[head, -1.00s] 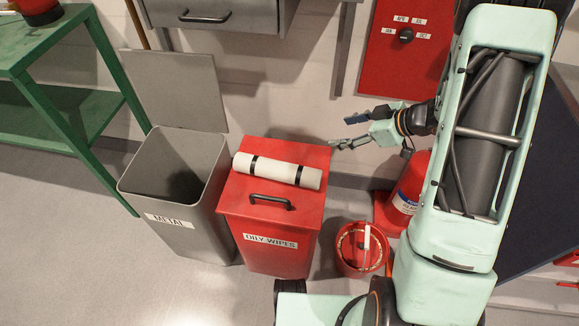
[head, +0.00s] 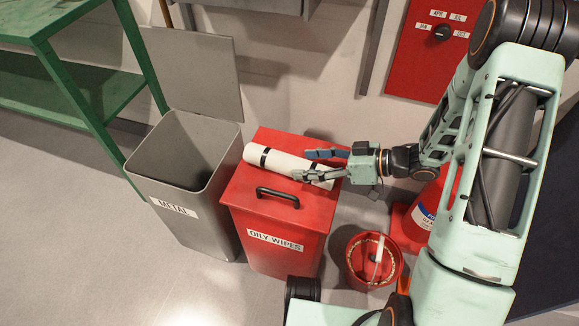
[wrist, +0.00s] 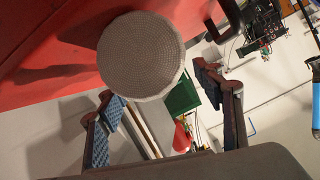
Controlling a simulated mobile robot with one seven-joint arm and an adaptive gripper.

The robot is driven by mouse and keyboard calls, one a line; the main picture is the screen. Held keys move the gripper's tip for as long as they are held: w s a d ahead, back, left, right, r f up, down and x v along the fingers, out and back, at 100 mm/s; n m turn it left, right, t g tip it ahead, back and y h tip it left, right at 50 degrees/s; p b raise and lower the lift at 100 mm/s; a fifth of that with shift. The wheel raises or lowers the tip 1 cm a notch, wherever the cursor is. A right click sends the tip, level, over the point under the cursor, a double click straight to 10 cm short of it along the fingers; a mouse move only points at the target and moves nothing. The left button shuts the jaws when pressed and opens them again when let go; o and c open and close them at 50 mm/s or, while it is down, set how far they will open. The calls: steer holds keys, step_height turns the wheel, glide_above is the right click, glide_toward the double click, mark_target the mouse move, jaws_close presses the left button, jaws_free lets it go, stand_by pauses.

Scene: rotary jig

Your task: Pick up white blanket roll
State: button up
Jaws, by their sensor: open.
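The white blanket roll (head: 272,160) with dark straps lies on the lid of the red oily wipes bin (head: 243,195) in the head view. My gripper (head: 318,165) is open at the roll's right end, its fingers reaching along either side of that end in the picture. In the wrist view the round end face of the roll (wrist: 141,55) is large and lies beyond my open fingers (wrist: 160,115). I cannot tell whether the fingers touch the roll. The gripper hides part of the roll's right end in the head view.
A grey metal bin (head: 165,190) with its lid raised stands left of the red bin. A black handle (head: 278,197) rises from the red lid in front of the roll. A red bucket (head: 374,262) and a red extinguisher (head: 425,212) stand to the right.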

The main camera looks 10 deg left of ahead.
mark_target(296, 163)
steer(key=b+x, duration=0.1)
steer(key=x, duration=0.2)
steer(key=shift+w+a+f, duration=0.1)
steer(key=shift+a, duration=0.25)
jaws_close()
